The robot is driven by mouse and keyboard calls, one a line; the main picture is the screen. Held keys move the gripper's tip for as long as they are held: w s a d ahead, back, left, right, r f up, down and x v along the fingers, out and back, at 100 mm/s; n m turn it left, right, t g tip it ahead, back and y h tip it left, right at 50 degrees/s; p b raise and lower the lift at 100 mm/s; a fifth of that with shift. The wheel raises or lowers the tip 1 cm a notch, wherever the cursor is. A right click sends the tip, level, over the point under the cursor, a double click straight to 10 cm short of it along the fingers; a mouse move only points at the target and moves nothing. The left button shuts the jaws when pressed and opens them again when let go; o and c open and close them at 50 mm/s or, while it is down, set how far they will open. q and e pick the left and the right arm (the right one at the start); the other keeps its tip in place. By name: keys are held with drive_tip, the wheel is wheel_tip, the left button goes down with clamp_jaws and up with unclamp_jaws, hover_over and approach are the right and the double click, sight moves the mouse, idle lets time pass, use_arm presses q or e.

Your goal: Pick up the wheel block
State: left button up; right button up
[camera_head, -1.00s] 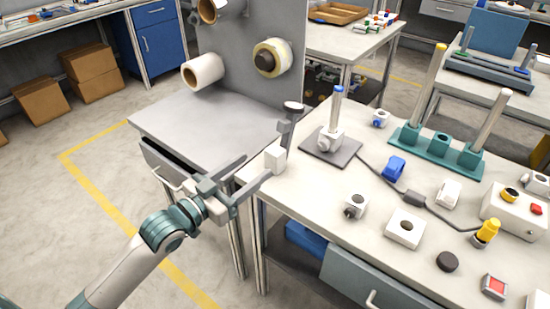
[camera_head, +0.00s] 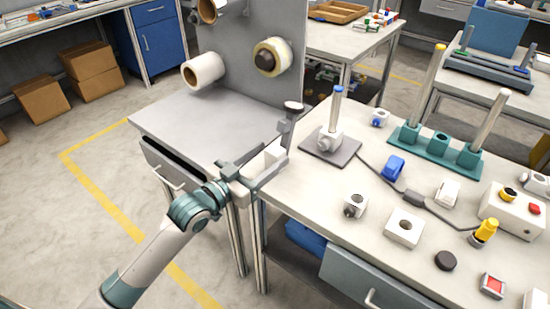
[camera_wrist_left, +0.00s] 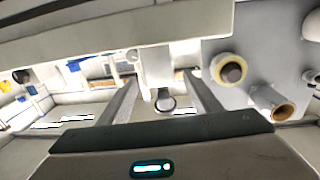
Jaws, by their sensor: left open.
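A small white block (camera_head: 273,155) stands at the left corner of the workbench, in front of a grey upright post with a dark-topped round disc (camera_head: 293,106). It is most likely the wheel block, but its wheel is not clear in the head view. My left gripper (camera_head: 278,156) is open, with its fingers reaching level to either side of the block. The near finger hides the block's lower part. In the left wrist view a pale block (camera_wrist_left: 160,93) with a round, dark-ringed part shows between the two spread fingers. I cannot tell whether either finger touches it. My right gripper is not in view.
A rod stand on a grey plate (camera_head: 345,152) is right of the gripper. A grey panel with reels (camera_head: 272,57) rises behind.

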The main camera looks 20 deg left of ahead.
sight(270, 154)
use_arm(q)
drive_tip(key=shift+x, duration=1.7)
drive_tip(key=c, duration=1.2)
drive_tip(key=shift+r, duration=0.15)
drive_tip(key=shift+c, duration=0.2)
